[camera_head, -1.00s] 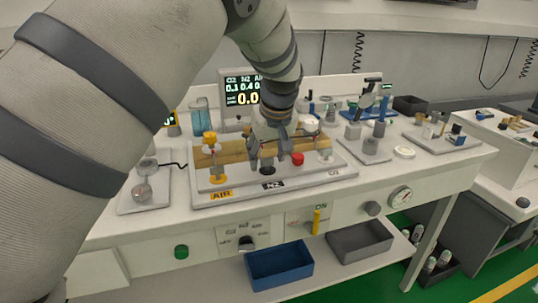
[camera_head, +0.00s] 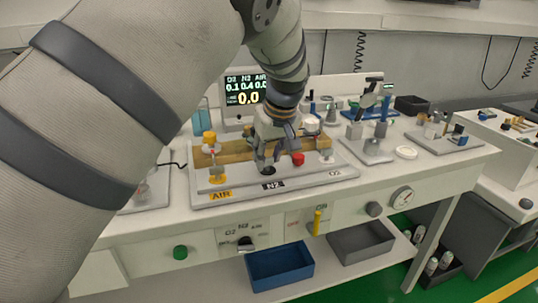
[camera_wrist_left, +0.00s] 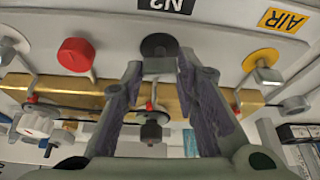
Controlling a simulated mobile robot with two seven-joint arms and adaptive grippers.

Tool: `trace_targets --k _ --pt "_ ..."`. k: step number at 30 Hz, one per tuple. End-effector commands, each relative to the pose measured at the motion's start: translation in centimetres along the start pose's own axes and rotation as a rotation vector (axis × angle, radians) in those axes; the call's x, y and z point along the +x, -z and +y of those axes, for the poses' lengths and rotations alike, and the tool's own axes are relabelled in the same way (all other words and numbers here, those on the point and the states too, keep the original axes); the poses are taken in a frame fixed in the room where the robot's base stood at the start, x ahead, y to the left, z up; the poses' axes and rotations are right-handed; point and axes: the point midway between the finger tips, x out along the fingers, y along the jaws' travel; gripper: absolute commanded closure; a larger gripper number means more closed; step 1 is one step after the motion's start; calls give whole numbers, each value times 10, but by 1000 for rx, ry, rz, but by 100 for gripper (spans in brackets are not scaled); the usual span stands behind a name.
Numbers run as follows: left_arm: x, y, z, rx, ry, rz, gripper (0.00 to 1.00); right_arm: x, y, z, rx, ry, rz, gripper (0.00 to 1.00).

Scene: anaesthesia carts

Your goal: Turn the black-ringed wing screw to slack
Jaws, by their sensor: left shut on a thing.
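The black-ringed wing screw (camera_wrist_left: 158,46) sits at the front of the manifold by the N2 label (camera_wrist_left: 166,5). Its black disc faces the left wrist camera, and its grey wing lies between my fingertips. My left gripper (camera_wrist_left: 158,66) is shut on the wing, one finger on each side. In the head view my left gripper (camera_head: 269,155) hangs from above over the N2 station, and the black disc (camera_head: 268,170) shows partly below the fingers. My right gripper is not in view.
A red knob (camera_head: 297,159) is close right of the gripper, with the yellow-ringed AIR screw (camera_head: 217,180) to the left. The brass-coloured bar (camera_head: 235,155) runs behind. A display (camera_head: 244,88) stands behind the arm. Blue (camera_head: 280,268) and grey (camera_head: 360,242) bins sit below.

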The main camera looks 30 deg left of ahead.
Motion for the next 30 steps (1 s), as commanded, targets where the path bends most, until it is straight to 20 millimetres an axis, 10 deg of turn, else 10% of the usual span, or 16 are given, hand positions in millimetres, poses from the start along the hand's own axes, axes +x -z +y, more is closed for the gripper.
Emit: trace_targets --k 30 --pt "7 0 5 -845 357 0 100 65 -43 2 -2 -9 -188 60"
